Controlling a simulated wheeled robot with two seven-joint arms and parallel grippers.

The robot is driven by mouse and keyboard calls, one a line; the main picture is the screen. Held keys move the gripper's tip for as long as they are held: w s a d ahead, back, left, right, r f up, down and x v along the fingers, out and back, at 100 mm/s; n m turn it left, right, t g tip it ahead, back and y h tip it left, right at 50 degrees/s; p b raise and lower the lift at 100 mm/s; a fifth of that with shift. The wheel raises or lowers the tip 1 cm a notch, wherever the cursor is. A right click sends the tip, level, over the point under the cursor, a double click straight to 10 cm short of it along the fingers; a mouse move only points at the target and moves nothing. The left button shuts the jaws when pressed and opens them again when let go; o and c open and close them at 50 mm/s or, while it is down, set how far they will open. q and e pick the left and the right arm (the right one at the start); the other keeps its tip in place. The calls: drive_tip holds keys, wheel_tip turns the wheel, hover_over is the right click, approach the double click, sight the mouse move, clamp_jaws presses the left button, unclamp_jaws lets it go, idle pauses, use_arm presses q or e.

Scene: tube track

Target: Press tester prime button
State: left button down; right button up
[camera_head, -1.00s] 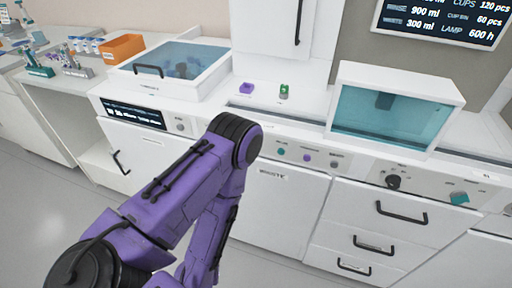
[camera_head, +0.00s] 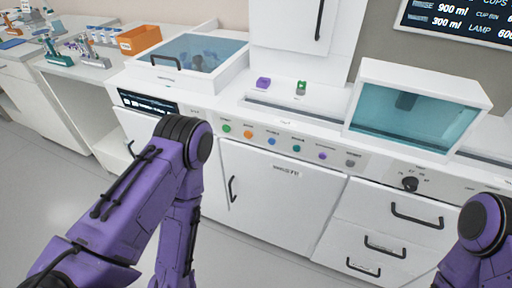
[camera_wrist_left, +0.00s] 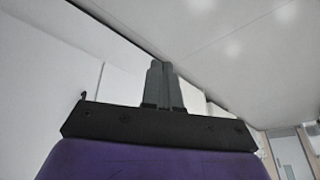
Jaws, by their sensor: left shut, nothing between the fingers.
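A row of coloured buttons lies on the front panel of the white counter in the head view: a green button (camera_head: 226,128), an orange button (camera_head: 248,134), a blue button (camera_head: 272,141), a teal button (camera_head: 297,148), a purple button (camera_head: 322,155) and a grey button (camera_head: 350,162). Their labels are too small to read, so I cannot tell which is prime. My left gripper (camera_wrist_left: 160,68) is shut and empty in the left wrist view, pointing up near pale surfaces, with no button in sight there. Its fingers are outside the head view. My right gripper is out of view.
A clear-topped white box (camera_head: 190,60) stands left of the buttons, and a teal-windowed cabinet (camera_head: 415,115) right. A purple block (camera_head: 263,83) and a green item (camera_head: 301,88) sit behind them. Handled drawers (camera_head: 390,215) are below. Grey floor (camera_head: 50,190) is open at left.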

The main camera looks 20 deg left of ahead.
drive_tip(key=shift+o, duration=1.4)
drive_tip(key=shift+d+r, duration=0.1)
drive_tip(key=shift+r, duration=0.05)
use_arm(q)
drive_tip(key=w+d+r+n+t+h+p, duration=0.1)
drive_tip(key=w+d+r+n+t+h, duration=0.3)
drive_tip(key=d+n, duration=0.35)
drive_tip(key=w+d+r+n+t+h, duration=0.1)
drive_tip(key=w+d+r+n+h, duration=0.1)
drive_tip(key=w+d+r+n, duration=0.5)
drive_tip(key=w+a+r+n+t+y, duration=0.1)
drive_tip(key=w+r+n+t+y, duration=0.1)
drive_tip(key=w+r+n+t, duration=0.6)
drive_tip(key=w+r+n, duration=0.4)
drive_tip(key=r+n, duration=0.2)
drive_tip(key=r, duration=0.1)
drive_tip(key=shift+r+t, duration=0.3)
drive_tip(key=shift+r, duration=0.1)
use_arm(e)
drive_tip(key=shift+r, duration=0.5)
use_arm(q)
drive_tip(key=shift+n, duration=0.25)
